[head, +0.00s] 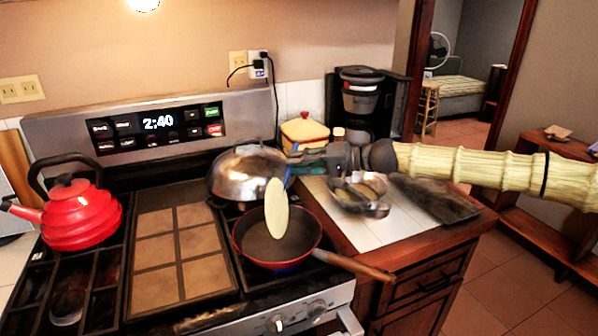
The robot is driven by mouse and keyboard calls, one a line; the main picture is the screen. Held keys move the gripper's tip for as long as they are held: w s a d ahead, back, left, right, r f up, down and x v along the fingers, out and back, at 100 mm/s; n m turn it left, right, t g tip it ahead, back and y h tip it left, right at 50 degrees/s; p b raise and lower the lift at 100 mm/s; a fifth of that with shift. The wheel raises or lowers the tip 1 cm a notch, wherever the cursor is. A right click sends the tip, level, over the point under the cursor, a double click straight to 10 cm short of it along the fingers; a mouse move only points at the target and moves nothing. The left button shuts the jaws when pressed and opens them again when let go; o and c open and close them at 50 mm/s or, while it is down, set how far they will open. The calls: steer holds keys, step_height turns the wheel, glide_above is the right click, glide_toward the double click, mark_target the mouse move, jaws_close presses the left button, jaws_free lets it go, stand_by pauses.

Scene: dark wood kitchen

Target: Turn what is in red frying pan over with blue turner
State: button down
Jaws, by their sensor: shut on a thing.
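The red frying pan (318,240) sits on the front right of the stove, its wooden handle pointing right. A pale, flat, round food piece (277,208) stands nearly on edge at the pan, its lower end inside or just above it. I cannot tell whether it touches the pan floor. My gripper (300,163) is above and behind the pan and is shut on the blue turner (289,176). Only a short blue part of the turner shows; the rest is hidden behind the food and gripper.
A metal wok with a lid (235,177) stands close behind the pan. A red kettle (80,215) is at the left. The griddle (180,250) is bare.

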steer(key=shift+d+f+y+b, duration=0.1)
steer(key=shift+f+y+b, duration=0.5)
steer(key=shift+b, duration=3.05)
steer(key=shift+r+y+b, duration=0.4)
steer(key=shift+y+b, duration=0.1)
steer(key=shift+b, duration=0.05)
steer(key=shift+r, duration=0.1)
steer(key=r+h+p, duration=0.1)
steer(key=p, duration=0.5)
steer(key=shift+h, duration=0.3)
steer(key=h+p, duration=0.1)
steer(key=p, duration=0.4)
steer(key=h+p, duration=0.2)
steer(key=p, duration=0.4)
steer(key=r+h+p, duration=0.1)
steer(key=p, duration=0.4)
steer(key=shift+s+a, duration=0.15)
steer(key=shift+a, duration=0.1)
steer(key=h+p, duration=0.1)
steer(key=p, duration=0.2)
steer(key=h+p, duration=0.1)
steer(key=p, duration=0.2)
steer(key=a+h+p, duration=0.1)
steer(key=h+p, duration=0.1)
steer(key=p, duration=0.2)
steer(key=shift+r+m+g, duration=0.3)
steer(key=shift+m+g, duration=0.1)
